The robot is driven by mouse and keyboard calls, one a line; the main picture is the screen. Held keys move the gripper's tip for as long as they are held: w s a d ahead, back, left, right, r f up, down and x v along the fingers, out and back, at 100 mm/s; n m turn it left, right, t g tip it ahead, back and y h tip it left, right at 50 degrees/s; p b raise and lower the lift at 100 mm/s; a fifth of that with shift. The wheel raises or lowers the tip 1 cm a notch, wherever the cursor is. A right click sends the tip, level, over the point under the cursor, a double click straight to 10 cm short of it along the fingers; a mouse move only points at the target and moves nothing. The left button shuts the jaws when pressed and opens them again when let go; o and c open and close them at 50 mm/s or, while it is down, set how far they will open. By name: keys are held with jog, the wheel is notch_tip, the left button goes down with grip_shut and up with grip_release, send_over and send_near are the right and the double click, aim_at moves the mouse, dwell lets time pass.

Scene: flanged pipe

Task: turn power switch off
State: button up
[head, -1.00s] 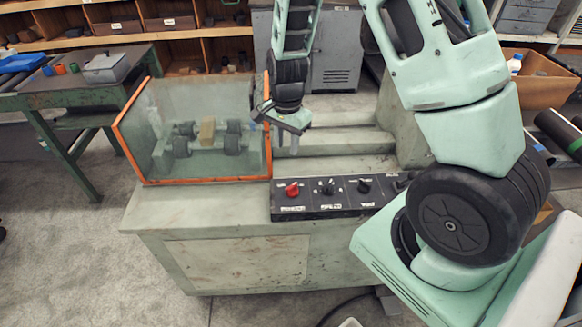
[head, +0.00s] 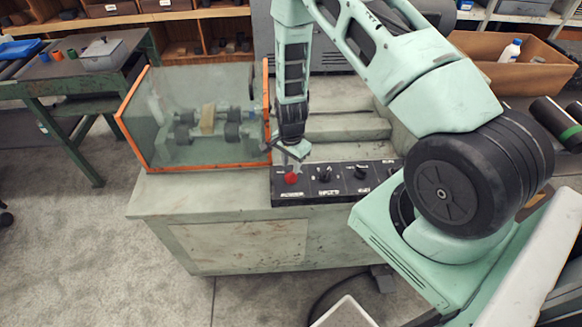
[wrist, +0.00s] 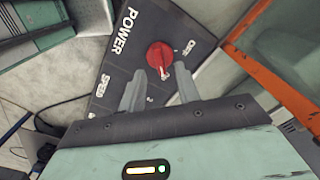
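The red power switch (head: 291,178) is a round knob at the left end of the black control panel (head: 330,195). In the wrist view the red knob (wrist: 160,56) sits beside the "POWER" lettering, with a pale pointer mark on its lower part. My gripper (head: 290,160) is just above the knob. In the wrist view its two fingers (wrist: 158,85) are apart, pointing at the knob with nothing between them that I can see held. Whether a finger touches the knob cannot be told.
An orange-framed clear guard (head: 268,110) stands close left of my gripper, around a pipe fixture. Several black knobs (head: 324,174) are to the right on the panel. The machine's front top (head: 200,190) is bare.

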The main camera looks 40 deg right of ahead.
aim_at(291, 173)
jog(key=shift+f+p, duration=0.4)
jog(key=shift+f, duration=1.4)
grip_shut()
